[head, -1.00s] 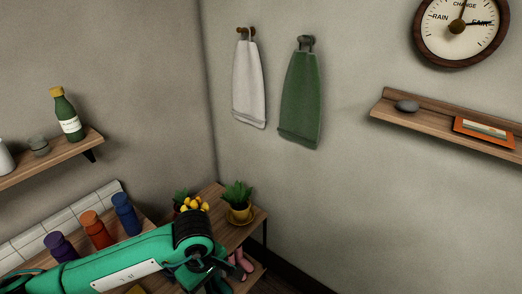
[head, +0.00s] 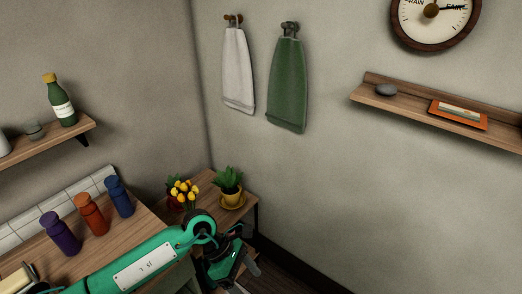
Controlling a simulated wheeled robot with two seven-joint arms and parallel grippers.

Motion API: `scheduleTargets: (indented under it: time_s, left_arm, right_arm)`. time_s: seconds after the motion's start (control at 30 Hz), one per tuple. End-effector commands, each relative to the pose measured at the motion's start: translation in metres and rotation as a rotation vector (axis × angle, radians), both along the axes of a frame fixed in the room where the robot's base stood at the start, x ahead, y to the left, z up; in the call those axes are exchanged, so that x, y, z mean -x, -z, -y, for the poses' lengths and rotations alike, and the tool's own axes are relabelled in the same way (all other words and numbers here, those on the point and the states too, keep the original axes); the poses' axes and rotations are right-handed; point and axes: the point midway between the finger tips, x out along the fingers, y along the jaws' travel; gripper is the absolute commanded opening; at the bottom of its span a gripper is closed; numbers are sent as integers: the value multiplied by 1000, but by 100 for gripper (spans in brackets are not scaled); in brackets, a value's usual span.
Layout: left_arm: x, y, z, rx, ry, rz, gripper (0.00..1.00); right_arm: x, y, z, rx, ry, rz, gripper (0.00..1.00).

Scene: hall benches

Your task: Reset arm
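My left arm (head: 150,262), teal with a white label plate, comes in from the bottom left and reaches over the wooden bench. Its dark joint (head: 200,226) is bent in front of the small table in the corner. Black and teal parts past that joint (head: 222,262) hang down at the bottom middle. I cannot make out fingertips there, nor whether the gripper is open or shut. My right arm and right gripper are not in view.
Purple (head: 60,233), orange (head: 91,214) and blue (head: 119,196) bottles stand on the bench near my arm. Yellow flowers (head: 184,190) and a potted plant (head: 229,187) stand on the corner table (head: 252,207). A wall shelf (head: 400,105) is at right. The floor is mostly hidden.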

Motion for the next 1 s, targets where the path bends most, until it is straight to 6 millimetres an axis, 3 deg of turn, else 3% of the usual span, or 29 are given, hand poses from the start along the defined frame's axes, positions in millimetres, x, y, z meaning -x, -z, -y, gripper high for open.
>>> scheduleTargets:
  time_s: [0.17,0.27,0.37,0.5,0.57,0.67,0.8,0.83,1.0]
  left_arm:
    - [-26,22,35,276,-397,-381,74]
    - [-58,44,38,441,-709,-657,74]
    - [-90,84,22,585,-1050,-942,74]
    - [-113,171,-31,733,-1541,-1321,74]
    - [-111,209,-55,774,-1726,-1449,74]
    - [-91,273,-94,821,-2007,-1631,74]
    - [-40,355,-141,856,-2372,-1839,74]
    - [-26,370,-150,-828,2356,1805,74]
    - [69,450,-192,-625,2098,1496,74]
  right_arm:
    - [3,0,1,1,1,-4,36]
    - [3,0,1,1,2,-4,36]
    - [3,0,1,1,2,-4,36]
    - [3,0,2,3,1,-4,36]
    - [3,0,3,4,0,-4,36]
    - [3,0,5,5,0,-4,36]
    - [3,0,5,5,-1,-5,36]
    - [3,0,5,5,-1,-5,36]
    - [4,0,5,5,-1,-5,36]
